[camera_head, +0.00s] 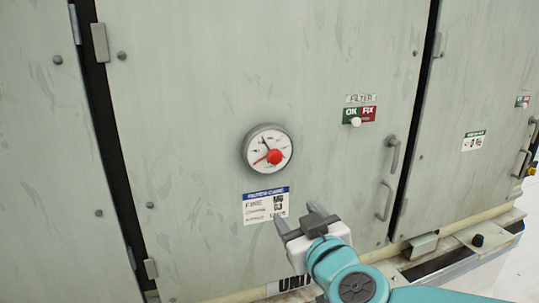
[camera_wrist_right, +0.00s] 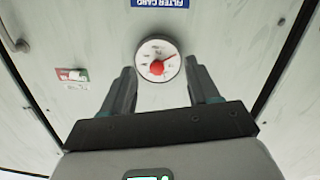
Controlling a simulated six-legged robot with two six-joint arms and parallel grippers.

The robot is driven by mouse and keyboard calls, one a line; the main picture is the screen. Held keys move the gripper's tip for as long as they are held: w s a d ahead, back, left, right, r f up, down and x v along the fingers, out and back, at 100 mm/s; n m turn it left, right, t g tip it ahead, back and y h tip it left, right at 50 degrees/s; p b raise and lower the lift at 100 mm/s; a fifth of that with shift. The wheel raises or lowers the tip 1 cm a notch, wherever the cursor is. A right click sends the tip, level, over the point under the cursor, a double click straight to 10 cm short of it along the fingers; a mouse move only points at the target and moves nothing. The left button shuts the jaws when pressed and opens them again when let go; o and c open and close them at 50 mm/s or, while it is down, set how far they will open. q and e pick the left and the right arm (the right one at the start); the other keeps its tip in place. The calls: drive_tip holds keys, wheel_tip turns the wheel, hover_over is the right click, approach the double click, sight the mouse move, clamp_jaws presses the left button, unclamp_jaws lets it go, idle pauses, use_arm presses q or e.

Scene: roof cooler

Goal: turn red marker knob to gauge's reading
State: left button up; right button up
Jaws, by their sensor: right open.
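The round gauge (camera_head: 251,139) has a grey rim and a white dial on the pale green cabinet door. The red marker knob (camera_head: 275,157) sits on its front, with a thin red pointer running to the lower left of the dial. A dark needle points to the upper left, apart from the red pointer. My right gripper (camera_head: 297,214) is open and empty, below and right of the gauge. In the right wrist view the gauge appears upside down, with the red knob (camera_wrist_right: 157,68) between the open fingers, not touched. My left gripper is not in view.
A filter card label (camera_head: 265,205) is below the gauge. A green and red OK/FIX plate (camera_head: 367,114) with a white knob (camera_head: 356,122) is to the right. Door handles (camera_head: 384,201) stick out farther right. The door around the gauge is flat and clear.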

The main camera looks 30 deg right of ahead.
wheel_tip(320, 180, up, 5)
drive_tip(key=s+t, duration=0.1)
drive_tip(key=s, duration=0.2)
approach(276, 158)
drive_tip(key=shift+m, duration=0.3)
drive_tip(key=b+x, duration=0.1)
drive_tip(key=x, duration=0.6)
drive_tip(key=shift+w+d+f, duration=0.1)
drive_tip(key=shift+w+f, duration=0.1)
drive_tip(key=shift+w, duration=0.2)
drive_tip(key=shift+w+d+r, duration=0.15)
drive_tip(key=shift+w, duration=0.2)
drive_tip(key=shift+w, duration=0.1)
drive_tip(key=c, duration=1)
drive_tip(key=shift+c, duration=0.2)
